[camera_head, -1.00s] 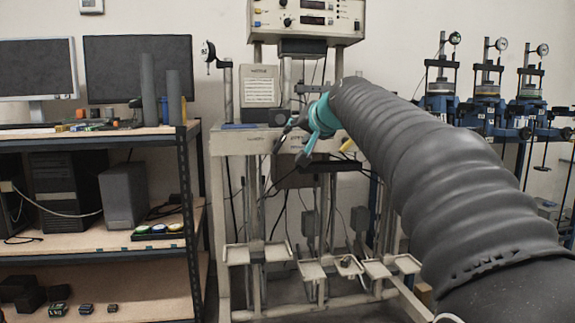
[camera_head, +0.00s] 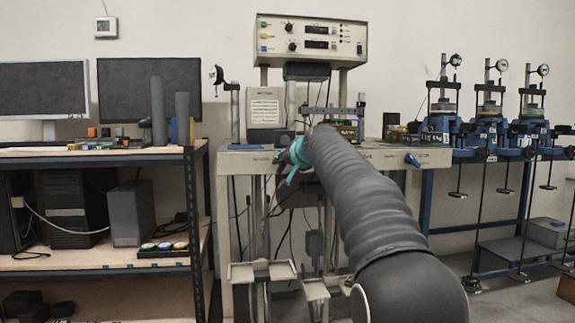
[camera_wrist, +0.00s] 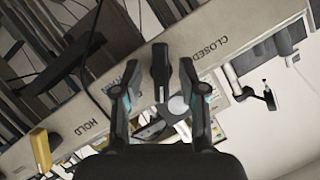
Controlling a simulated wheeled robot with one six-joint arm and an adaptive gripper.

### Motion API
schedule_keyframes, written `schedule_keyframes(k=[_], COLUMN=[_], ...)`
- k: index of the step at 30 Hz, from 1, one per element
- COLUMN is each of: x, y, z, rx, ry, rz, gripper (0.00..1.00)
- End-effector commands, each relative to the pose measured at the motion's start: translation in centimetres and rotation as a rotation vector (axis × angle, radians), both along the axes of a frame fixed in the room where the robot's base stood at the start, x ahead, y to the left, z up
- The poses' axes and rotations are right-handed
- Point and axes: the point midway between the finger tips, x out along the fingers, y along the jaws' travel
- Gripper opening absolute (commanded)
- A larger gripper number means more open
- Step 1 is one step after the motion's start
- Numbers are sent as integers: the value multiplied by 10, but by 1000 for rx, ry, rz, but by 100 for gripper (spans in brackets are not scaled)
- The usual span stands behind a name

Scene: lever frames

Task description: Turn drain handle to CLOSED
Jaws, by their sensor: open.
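A dark, narrow handle (camera_wrist: 160,72) stands in the middle of the wrist view, in front of a pale beam (camera_wrist: 245,40). The beam carries the words CLOSED to the right and HOLD to the left; a label between them is partly hidden by a finger. My gripper (camera_wrist: 160,80) is open, with one finger on each side of the handle and a gap seen on both sides. I cannot tell how deep the handle sits between the fingers. In the head view my gripper (camera_head: 284,160) is at the bench front, and my arm hides much of that area.
A yellow handle (camera_wrist: 41,150) is at the lower left of the wrist view. A blue handle (camera_head: 412,160) sits on the bench front to the right. A shelf (camera_head: 130,155) with monitors is at left; blue-framed test rigs (camera_head: 490,125) stand at right.

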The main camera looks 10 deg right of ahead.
Motion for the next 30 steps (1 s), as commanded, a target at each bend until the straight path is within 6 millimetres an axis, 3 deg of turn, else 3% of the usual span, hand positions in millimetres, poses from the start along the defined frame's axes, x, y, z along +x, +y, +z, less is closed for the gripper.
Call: schedule_keyframes(k=[6,15,20,22,23,24,30], x=[12,14,14,14,14,14,14], y=[4,4,4,4,-18,-8,-2], z=[-4,-5,-5,-5,-5,-5,-6], rx=[-1,-1,-1,0,2,0,-3], ry=[-1,-1,-1,0,0,1,2], rz=[1,1,1,1,-7,-2,-5], gripper=[42,42,2,0,0,0,0])
